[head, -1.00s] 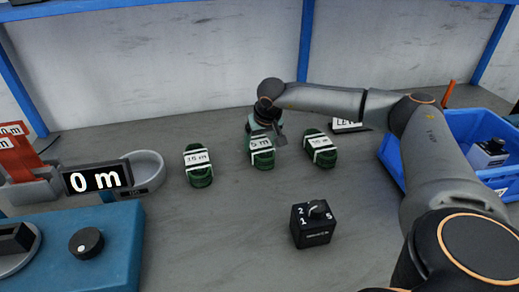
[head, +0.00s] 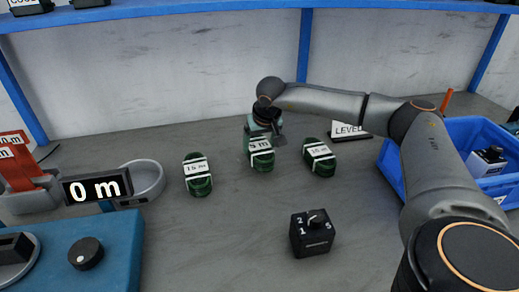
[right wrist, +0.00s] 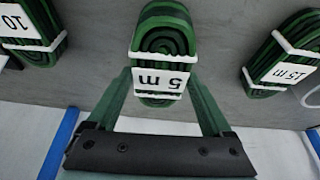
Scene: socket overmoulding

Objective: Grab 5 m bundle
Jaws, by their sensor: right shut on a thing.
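The 5 m bundle (head: 261,161) is a dark green coil with white bands and a "5 m" label. It lies on the grey table, between two similar bundles. My right gripper (head: 265,138) is over it from behind and above, shut on it. In the right wrist view the green fingers (right wrist: 163,85) flank the 5 m bundle (right wrist: 164,42), one on each side. The 15 m bundle (head: 198,180) lies to its left and the 10 m bundle (head: 322,163) to its right in the head view. My left gripper is out of view.
A black box with a numbered knob (head: 312,236) stands in front of the bundles. A blue bin (head: 393,172) is at right, and a "LEVEL" sign (head: 349,131) behind. At left are a round grey dish (head: 146,181), a "0 m" display (head: 97,187) and a blue machine (head: 115,250).

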